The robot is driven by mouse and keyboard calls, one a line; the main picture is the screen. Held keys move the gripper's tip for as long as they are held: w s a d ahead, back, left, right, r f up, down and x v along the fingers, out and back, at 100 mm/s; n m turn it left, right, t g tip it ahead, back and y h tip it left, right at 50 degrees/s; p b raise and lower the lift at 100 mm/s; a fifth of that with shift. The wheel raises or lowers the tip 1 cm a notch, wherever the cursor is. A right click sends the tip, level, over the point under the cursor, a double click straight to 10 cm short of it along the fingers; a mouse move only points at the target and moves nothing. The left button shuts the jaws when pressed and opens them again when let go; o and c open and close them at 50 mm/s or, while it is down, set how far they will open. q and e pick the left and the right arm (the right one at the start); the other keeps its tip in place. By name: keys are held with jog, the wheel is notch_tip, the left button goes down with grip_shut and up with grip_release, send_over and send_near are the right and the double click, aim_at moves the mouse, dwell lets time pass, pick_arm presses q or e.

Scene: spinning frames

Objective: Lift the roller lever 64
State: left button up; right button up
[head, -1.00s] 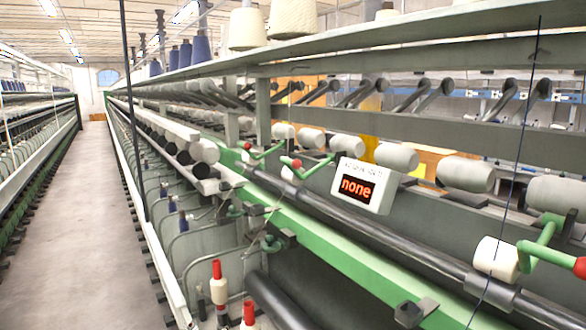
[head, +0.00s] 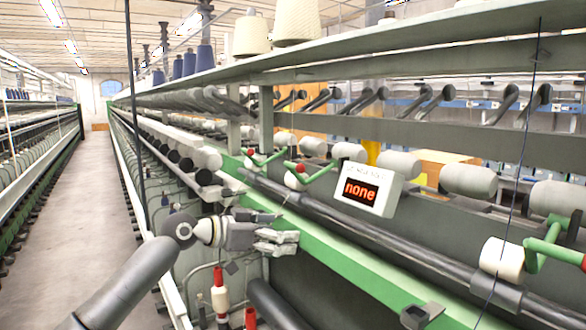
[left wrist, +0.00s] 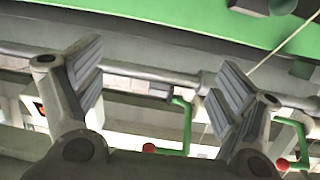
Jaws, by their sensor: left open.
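Green roller levers with red knobs sit along the spinning frame. Two stand close together near the middle of the head view, a left lever (head: 266,161) and one beside it (head: 322,170). Another large lever (head: 541,246) is at the right edge. I cannot tell which is number 64. My left gripper (head: 284,241) is open and empty, below and in front of the middle pair, over the green rail. In the left wrist view its fingers (left wrist: 157,85) are spread, with one green lever (left wrist: 187,122) showing between them and another (left wrist: 301,135) to the right.
A white display box (head: 367,188) reading "none" stands on the frame right of the middle levers. A dark long roller bar (head: 400,250) runs along the frame. Red-topped bobbins (head: 220,293) stand below my left gripper. The aisle floor (head: 80,220) at left is clear.

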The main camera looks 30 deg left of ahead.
aim_at(290, 166)
pick_arm(q)
jog(key=s+a+r+t, duration=0.1)
jog(key=a+r, duration=0.2)
jog(key=r, duration=0.4)
jog(key=s+a+r+t, duration=0.1)
jog(key=a+r+t, duration=0.1)
jog(key=r, duration=0.5)
jog(key=shift+n, duration=0.3)
jog(key=p+x, duration=0.3)
jog(key=x, duration=0.1)
jog(key=p+x, duration=0.3)
jog(key=x, duration=0.2)
jog(key=shift+r, duration=0.2)
jog(key=shift+w+d+f, duration=0.2)
jog(key=shift+w+d, duration=0.1)
jog(key=shift+w, duration=0.4)
pick_arm(e)
notch_tip(290, 166, up, 6)
jog(key=s, duration=0.1)
jog(key=shift+r, duration=0.2)
pick_arm(q)
jog(key=shift+c, duration=0.2)
jog(key=shift+r, duration=0.1)
jog(key=c, duration=1.5)
